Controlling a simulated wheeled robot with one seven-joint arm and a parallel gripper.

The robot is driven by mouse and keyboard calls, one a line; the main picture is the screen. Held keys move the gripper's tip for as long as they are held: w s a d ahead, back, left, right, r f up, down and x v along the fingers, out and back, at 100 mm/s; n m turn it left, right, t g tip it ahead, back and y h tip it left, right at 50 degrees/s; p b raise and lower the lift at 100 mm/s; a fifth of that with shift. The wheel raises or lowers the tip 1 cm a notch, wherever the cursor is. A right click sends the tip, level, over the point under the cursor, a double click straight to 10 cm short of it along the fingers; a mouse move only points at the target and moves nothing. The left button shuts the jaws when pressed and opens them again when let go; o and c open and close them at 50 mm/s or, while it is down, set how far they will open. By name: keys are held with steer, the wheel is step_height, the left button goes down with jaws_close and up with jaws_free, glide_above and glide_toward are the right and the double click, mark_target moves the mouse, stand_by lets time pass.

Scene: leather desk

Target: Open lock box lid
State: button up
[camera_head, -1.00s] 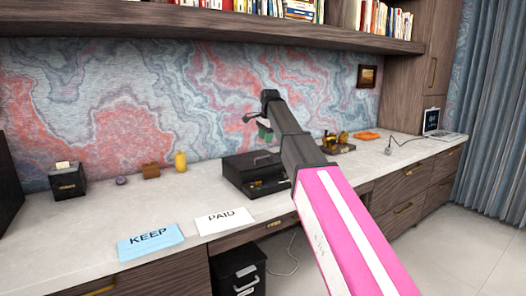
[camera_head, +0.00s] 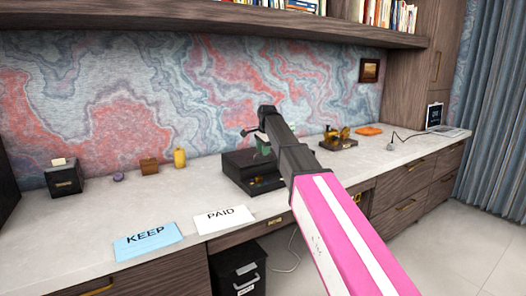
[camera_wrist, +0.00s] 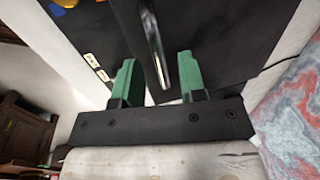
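The black lock box (camera_head: 238,183) stands on the desk near the wall, partly hidden by my arm in the head view. In the wrist view its black surface (camera_wrist: 205,30) fills the top middle, with a shiny metal handle bar (camera_wrist: 155,45) on it. My gripper (camera_wrist: 158,75) is open, its two green fingers apart on either side of the handle's near end. I see no finger touching the handle. In the head view my gripper (camera_head: 262,147) is just above the box, and its fingertips are mostly hidden.
A KEEP card (camera_head: 148,241) and a PAID card (camera_head: 223,218) lie left of the box. A yellow bottle (camera_head: 180,158), a brown block (camera_head: 149,164) and a small black box (camera_head: 64,178) stand further left. A brass item (camera_head: 337,139) stands to the right. A shelf (camera_head: 250,22) overhangs the desk.

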steer(key=shift+f, duration=0.25)
jaws_close()
steer(key=shift+w+a+r, duration=0.1)
